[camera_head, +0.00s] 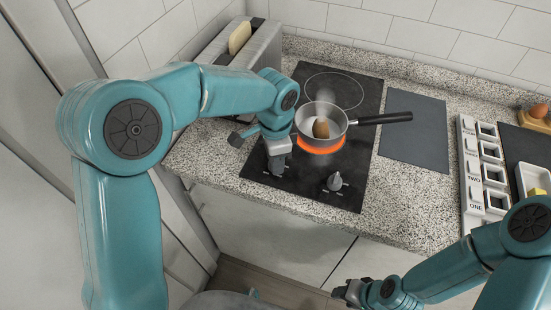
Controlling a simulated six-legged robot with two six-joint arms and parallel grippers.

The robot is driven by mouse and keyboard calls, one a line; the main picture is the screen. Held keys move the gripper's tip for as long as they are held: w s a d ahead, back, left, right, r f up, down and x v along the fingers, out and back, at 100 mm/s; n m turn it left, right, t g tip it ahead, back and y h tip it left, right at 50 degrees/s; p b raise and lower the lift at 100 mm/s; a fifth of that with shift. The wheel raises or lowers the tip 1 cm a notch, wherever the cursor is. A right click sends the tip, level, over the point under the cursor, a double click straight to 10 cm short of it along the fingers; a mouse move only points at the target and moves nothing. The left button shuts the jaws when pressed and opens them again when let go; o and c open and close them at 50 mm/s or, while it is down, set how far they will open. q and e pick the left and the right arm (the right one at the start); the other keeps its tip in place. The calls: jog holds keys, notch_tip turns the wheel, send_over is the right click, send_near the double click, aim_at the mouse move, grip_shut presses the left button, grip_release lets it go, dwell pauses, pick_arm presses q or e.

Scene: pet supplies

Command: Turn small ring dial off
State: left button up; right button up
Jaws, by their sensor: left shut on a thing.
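The black two-ring cooktop (375,105) is set in the speckled counter. Its front ring (320,146) glows orange under a pan (340,128) with a brown egg-like thing (321,128) in it. The rear ring (333,91) is dark. My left gripper (278,163) points down at the cooktop's front left and is shut on the left dial (277,170), which it mostly hides. The right dial (335,182) stands free. My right gripper (347,292) is low in front of the counter; its jaw opening is unclear.
The pan's black handle (385,118) reaches right over a dark grey mat (415,130). A toaster (250,50) with bread stands at back left. A white numbered rack (473,170) and a dark tray (520,145) are at right. The counter's front edge is clear.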

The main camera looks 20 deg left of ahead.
pick_arm(q)
jog(key=shift+n, duration=1)
jog(key=o, duration=1)
jog(key=shift+a, duration=0.1)
jog(key=shift+o, duration=0.2)
notch_tip(320, 180, up, 16)
jog(key=shift+r+p, duration=0.15)
jog(key=shift+p, duration=0.2)
